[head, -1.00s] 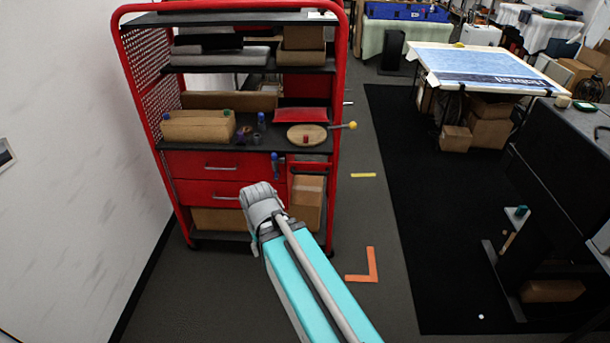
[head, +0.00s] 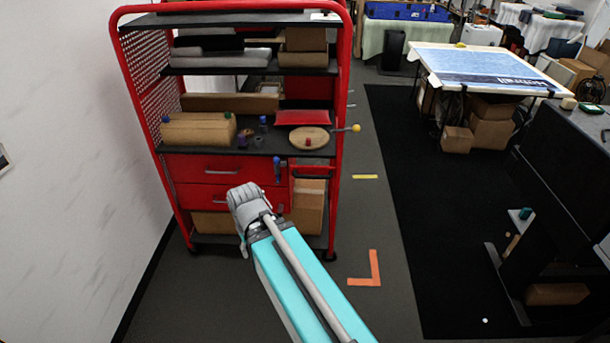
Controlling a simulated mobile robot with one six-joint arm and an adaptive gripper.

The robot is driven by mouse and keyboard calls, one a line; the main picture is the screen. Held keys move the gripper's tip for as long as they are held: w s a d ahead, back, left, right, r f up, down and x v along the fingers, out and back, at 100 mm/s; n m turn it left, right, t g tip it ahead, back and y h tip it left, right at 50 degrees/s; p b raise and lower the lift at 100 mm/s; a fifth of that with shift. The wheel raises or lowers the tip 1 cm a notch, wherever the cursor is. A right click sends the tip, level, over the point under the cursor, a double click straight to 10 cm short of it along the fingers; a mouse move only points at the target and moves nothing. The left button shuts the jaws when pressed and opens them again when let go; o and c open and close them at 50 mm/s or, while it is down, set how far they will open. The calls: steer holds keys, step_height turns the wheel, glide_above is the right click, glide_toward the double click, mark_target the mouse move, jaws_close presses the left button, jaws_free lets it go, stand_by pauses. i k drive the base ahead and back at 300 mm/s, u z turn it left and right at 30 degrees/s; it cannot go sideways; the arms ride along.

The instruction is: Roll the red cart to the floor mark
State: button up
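The red cart (head: 195,166) stands upright left of centre in the head view, close to the white wall, with shelves above and drawers below. An orange L-shaped floor mark (head: 374,268) lies on the grey floor to the right of the cart's base and nearer to me, apart from it. A short yellow strip (head: 365,177) lies farther back, beside the cart. My teal arm reaches up from the bottom edge, and its grey joint overlaps the cart's lower front.
The cart carries several boxes, a red tray (head: 303,118) and a round wooden board (head: 309,138). The white wall (head: 75,190) bounds the left. A black mat (head: 430,210) and dark bench (head: 570,150) lie right. Grey floor is bare around the orange mark.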

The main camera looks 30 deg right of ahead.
mark_target(212, 34)
steer(key=i, duration=0.85)
steer(key=z, duration=0.05)
